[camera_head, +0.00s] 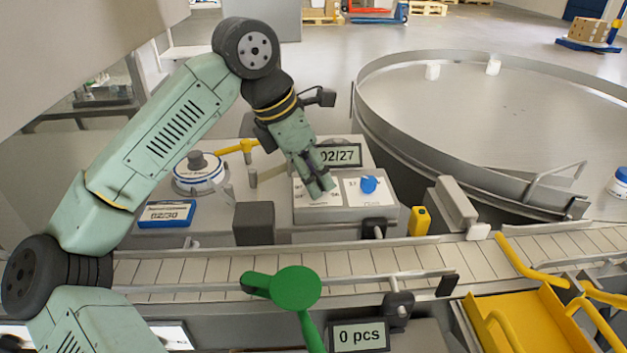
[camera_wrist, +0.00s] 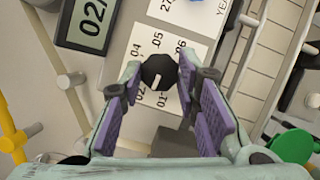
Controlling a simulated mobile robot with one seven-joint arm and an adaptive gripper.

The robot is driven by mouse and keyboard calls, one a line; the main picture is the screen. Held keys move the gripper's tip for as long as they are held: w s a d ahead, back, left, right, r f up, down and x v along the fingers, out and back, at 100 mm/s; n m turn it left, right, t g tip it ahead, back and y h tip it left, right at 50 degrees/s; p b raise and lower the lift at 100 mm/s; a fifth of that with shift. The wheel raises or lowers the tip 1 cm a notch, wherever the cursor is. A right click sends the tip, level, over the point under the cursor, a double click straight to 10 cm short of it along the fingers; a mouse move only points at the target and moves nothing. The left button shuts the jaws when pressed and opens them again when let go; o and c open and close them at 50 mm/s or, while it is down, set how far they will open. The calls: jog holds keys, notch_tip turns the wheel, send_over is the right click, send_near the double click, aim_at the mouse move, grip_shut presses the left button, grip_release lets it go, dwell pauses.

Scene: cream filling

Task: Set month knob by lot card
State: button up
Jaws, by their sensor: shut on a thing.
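My gripper (camera_head: 322,192) reaches down over the left dial of the control box (camera_head: 318,214). In the wrist view, its purple-padded fingers (camera_wrist: 160,82) are on either side of the dark, many-sided month knob (camera_wrist: 158,71) and shut on it. A short white mark shows on the knob's top, with printed numbers around it on a white plate. In the head view my fingers hide this knob. The display (camera_head: 341,156) behind reads 02/27. The lot card (camera_head: 166,214), blue-framed, lies at the left and reads 02/30.
A blue knob (camera_head: 369,184) sits right of the month dial. A white round device (camera_head: 199,173) and a yellow handle (camera_head: 237,147) are to the left. The conveyor (camera_head: 210,271), a green paddle (camera_head: 297,288) and a "0 pcs" display (camera_head: 359,336) are in front. A large turntable (camera_head: 500,110) is behind right.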

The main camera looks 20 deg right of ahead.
jog(key=shift+w+m+g, duration=0.1)
jog(key=shift+m+g, duration=0.6)
jog(key=shift+m, duration=0.9)
jog(key=o, duration=1.2)
jog(key=shift+c, duration=0.2)
jog(key=v, duration=1.2)
jog(key=shift+d, duration=0.15)
